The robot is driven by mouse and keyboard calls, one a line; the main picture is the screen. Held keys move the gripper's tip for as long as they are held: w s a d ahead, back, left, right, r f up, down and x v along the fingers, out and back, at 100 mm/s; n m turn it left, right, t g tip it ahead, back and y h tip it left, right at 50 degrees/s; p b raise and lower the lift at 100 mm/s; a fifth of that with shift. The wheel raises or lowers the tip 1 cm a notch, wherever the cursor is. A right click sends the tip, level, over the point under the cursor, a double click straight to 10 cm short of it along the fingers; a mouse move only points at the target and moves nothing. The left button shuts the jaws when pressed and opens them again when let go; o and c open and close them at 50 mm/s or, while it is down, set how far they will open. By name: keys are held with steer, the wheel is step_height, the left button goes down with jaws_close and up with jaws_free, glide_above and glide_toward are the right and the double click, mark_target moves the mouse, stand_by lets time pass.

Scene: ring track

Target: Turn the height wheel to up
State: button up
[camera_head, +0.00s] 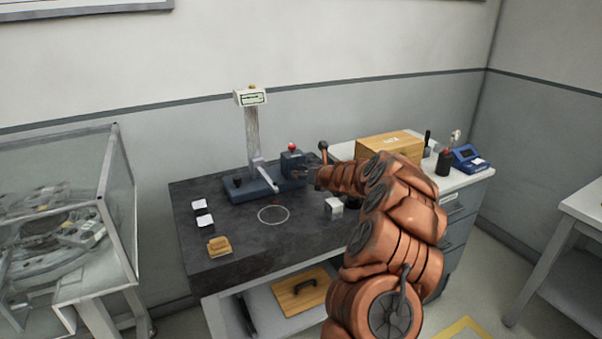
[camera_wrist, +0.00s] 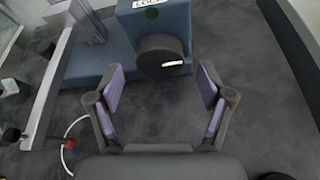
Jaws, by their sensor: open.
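The height wheel (camera_wrist: 150,58) is a dark round knob on the front of a blue-grey block (camera_wrist: 172,22) in the wrist view. A white mark on its face points to the right. My gripper (camera_wrist: 160,82) is open, with its purple-padded fingers spread wide and nothing between the pads. The wheel lies just ahead of the fingertips, roughly centred between them and apart from both. In the head view my gripper (camera_head: 309,177) is in front of the block (camera_head: 291,161), which has a red ball on top. I cannot make out the wheel there.
The block joins a blue base (camera_head: 252,190) with an upright column (camera_head: 253,135) and display (camera_head: 251,97). A pale lever (camera_head: 264,174) slants beside the column. A silver cube (camera_head: 334,205) and a wooden box (camera_head: 388,146) are near my arm.

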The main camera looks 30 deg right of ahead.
steer(key=shift+x, duration=1.1)
steer(key=shift+w+f, duration=0.3)
steer(key=shift+w, duration=0.3)
steer(key=c, duration=1.2)
